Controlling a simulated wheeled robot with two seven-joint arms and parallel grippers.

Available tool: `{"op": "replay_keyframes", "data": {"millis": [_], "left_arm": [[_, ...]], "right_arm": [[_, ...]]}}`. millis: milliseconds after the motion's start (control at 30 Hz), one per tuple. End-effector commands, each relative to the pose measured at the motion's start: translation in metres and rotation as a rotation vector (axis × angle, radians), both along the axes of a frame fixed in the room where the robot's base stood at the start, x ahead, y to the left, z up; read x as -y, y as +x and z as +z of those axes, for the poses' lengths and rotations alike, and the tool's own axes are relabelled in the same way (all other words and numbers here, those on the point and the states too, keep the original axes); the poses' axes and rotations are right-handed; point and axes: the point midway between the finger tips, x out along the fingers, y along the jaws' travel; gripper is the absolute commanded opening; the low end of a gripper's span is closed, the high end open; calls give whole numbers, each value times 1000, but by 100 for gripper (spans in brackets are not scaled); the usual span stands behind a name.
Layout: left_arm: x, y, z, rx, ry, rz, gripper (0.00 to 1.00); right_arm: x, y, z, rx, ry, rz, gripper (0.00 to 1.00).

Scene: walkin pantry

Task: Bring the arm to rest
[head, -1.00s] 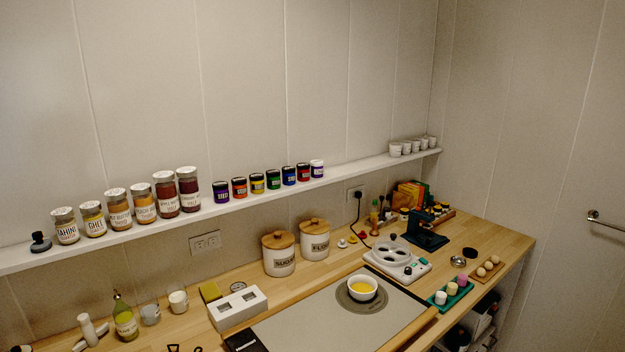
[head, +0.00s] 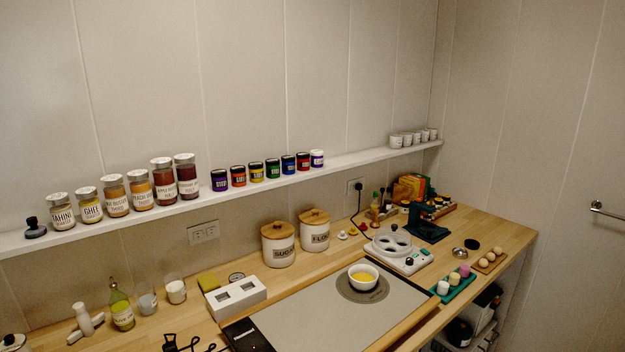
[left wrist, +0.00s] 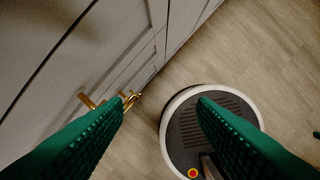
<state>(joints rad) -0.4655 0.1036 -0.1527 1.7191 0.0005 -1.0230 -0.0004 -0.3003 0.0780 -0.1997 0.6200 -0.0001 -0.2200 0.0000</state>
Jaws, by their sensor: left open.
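My left gripper (left wrist: 160,108) shows in the left wrist view as two green ribbed fingers spread wide apart, with nothing between them. It points down towards the wooden floor and my round base, beside light cabinet fronts with brass handles (left wrist: 88,100). The left finger appears close to the handles; whether it touches them I cannot tell. Neither gripper shows in the head view.
In the head view, a wooden counter (head: 310,272) holds a grey mat (head: 300,325) with a bowl (head: 363,277), a white hot-plate unit (head: 400,255) and two canisters. A wall shelf (head: 330,167) carries jars. Cabinet fronts (left wrist: 60,40) stand close at left in the wrist view.

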Motion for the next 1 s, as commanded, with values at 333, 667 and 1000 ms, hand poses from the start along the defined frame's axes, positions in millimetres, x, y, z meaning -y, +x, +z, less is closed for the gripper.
{"op": "replay_keyframes", "data": {"millis": [333,667,1000], "left_arm": [[-13,-86,-186,-82,11,-15,52],[-30,-170,-259,-125,18,-28,52],[-32,-180,-264,-128,19,-29,52]], "right_arm": [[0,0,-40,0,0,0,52],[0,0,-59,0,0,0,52],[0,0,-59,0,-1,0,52]]}}
